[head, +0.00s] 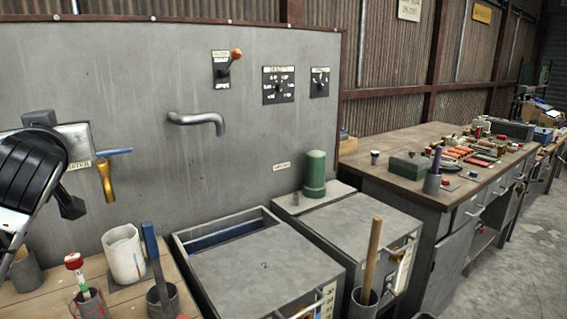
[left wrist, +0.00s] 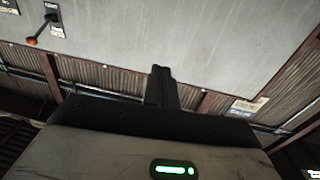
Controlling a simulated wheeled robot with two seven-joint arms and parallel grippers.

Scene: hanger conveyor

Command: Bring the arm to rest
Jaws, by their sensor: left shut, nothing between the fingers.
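My left arm comes in at the left edge of the head view, in front of the grey panel (head: 150,90). The dark fingers of my left gripper (head: 70,206) point down and to the right, beside the brass tap with a blue handle (head: 106,180). In the left wrist view my left gripper (left wrist: 160,72) is shut, its two fingers together with nothing between them. The panel fills the space beyond them. My right gripper is in neither view.
Below the panel are a white cup (head: 124,256), a red-topped tool (head: 75,263) and a dark holder with a blue bar (head: 162,299). Grey cabinets (head: 265,270) and a green cylinder (head: 315,172) stand right of them. A cluttered workbench (head: 400,160) is farther right.

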